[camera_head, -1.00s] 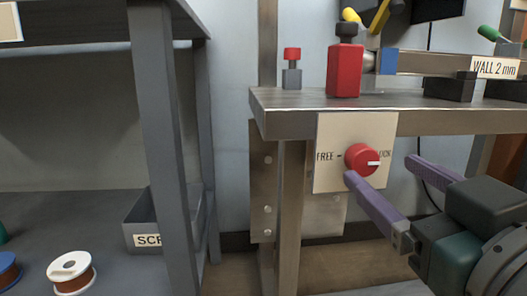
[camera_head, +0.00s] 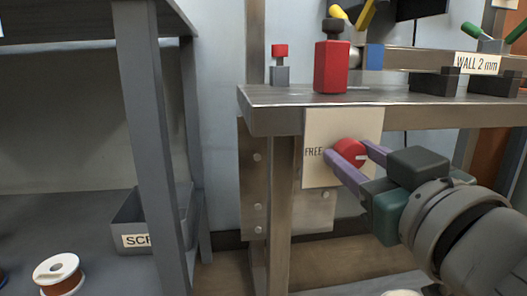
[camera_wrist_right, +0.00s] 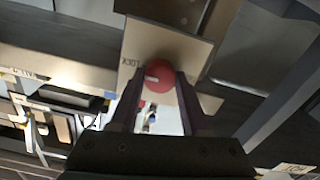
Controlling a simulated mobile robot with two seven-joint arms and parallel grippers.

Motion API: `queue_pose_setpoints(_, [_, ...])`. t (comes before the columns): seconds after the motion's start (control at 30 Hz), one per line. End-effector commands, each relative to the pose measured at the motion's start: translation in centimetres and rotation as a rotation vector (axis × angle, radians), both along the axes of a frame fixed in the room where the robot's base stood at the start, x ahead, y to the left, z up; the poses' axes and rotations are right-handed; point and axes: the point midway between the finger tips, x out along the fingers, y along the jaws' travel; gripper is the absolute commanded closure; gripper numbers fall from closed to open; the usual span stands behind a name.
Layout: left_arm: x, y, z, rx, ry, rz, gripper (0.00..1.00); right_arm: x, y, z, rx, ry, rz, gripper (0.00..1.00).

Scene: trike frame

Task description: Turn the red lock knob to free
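The red lock knob (camera_head: 349,152) sits on a pale plate (camera_head: 318,175) fixed below the bench's front edge. FREE is printed on the plate's left; the right label is hidden behind my gripper in the head view. The knob's white mark points right. My right gripper (camera_head: 346,150) has one purple finger on each side of the knob, closed in on it. My left gripper is not in view.
On the bench (camera_head: 285,97) above stand a red block with a black cap (camera_head: 331,68), a small grey post with a red top (camera_head: 280,68) and a rail labelled WALL 2 mm (camera_head: 478,63). A grey shelf (camera_head: 150,130) with a scrap bin (camera_head: 130,215) and a spool (camera_head: 59,273) is at left.

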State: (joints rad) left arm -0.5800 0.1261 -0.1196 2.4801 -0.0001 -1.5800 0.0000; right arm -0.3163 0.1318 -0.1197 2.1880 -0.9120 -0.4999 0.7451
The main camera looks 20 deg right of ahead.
Motion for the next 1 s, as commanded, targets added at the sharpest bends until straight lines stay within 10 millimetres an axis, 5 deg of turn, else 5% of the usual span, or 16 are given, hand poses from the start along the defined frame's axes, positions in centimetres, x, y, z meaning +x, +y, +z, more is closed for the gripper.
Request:
queue_pose_setpoints(0.37, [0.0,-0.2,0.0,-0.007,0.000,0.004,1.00,0.0,0.0,0.0,0.000,0.000,0.000,1.00])
queue_pose_setpoints(1.0, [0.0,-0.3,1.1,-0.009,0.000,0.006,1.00,0.0,0.0,0.1,-0.178,0.044,-0.002,1.00])
